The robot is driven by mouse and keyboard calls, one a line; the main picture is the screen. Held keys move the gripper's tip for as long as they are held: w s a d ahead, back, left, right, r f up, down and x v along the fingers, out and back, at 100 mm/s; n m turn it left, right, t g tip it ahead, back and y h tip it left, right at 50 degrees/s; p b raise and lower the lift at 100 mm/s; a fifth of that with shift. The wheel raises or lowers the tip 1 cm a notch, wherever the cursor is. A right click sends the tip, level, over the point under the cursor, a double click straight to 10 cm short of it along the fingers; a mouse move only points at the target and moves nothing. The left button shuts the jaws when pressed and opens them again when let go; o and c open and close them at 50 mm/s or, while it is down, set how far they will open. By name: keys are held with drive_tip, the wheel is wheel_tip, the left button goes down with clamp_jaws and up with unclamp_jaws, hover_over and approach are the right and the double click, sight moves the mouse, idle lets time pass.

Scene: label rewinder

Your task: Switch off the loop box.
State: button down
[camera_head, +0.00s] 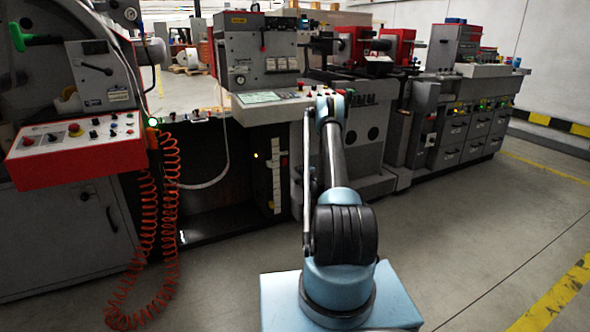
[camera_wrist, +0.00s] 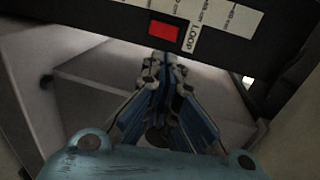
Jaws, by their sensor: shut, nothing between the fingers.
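The loop box shows in the wrist view as a dark panel (camera_wrist: 110,30) across the top, with a bright red switch (camera_wrist: 164,31) on it. A white label reading "LOOP" (camera_wrist: 192,33) is just right of the switch. My gripper (camera_wrist: 160,60) is shut and empty, its fingertips just below the red switch in the picture. I cannot tell whether they touch the panel, or which way the switch is set. In the head view, a dark panel with white labels (camera_head: 277,185) stands left of my arm. My gripper is hidden there behind my arm.
A red-fronted control panel (camera_head: 75,145) with coiled orange cables (camera_head: 150,220) is at the left. The rewinder's grey console (camera_head: 262,98) stands above the dark panel. More grey machines (camera_head: 465,130) stand at the right. Grey floor (camera_head: 480,240) is clear at the right front.

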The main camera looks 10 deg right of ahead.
approach(285, 162)
drive_tip(key=w, duration=0.5)
drive_tip(key=shift+w+a, duration=0.2)
drive_tip(key=shift+w, duration=0.5)
